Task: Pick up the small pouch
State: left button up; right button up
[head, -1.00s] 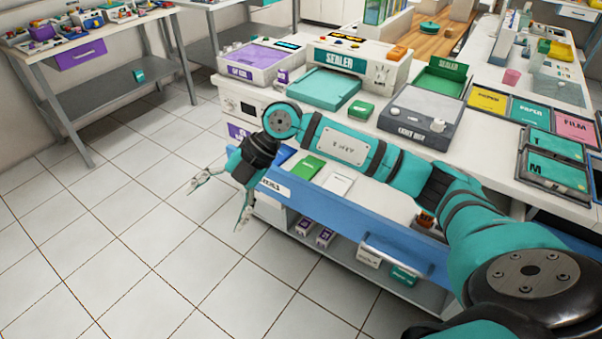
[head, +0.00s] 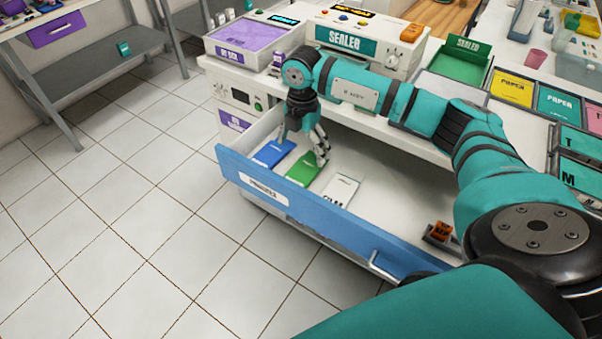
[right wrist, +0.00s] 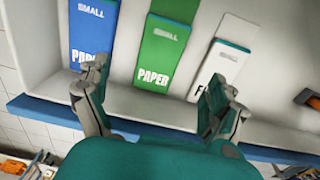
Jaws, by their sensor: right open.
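The open drawer with a blue front (head: 330,228) holds three flat pouches side by side. The blue pouch (head: 273,152) reads SMALL and PAPER in the right wrist view (right wrist: 92,28). The green pouch (head: 302,170) also reads SMALL and PAPER there (right wrist: 163,48). My right gripper (head: 304,152) is open and empty, pointing down over the drawer. Its fingers straddle the green pouch in the picture, apart from it as far as I can tell. My left gripper is out of view.
The white counter with the sealer (head: 345,38) and purple-topped box (head: 245,36) stands behind the drawer. A small orange item (head: 441,230) sits at the drawer's right end. The tiled floor (head: 110,230) at left is clear.

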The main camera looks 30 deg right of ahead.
aim_at(302, 172)
notch_tip(302, 172, down, 3)
jog(key=shift+r, duration=0.15)
jog(key=shift+f, duration=0.4)
notch_tip(302, 172, down, 4)
jog(key=shift+s+a+r+p, duration=0.1)
jog(key=shift+r+p, duration=0.05)
jog(key=shift+p, duration=0.15)
jog(key=shift+f, duration=0.6)
jog(key=c, duration=1.3)
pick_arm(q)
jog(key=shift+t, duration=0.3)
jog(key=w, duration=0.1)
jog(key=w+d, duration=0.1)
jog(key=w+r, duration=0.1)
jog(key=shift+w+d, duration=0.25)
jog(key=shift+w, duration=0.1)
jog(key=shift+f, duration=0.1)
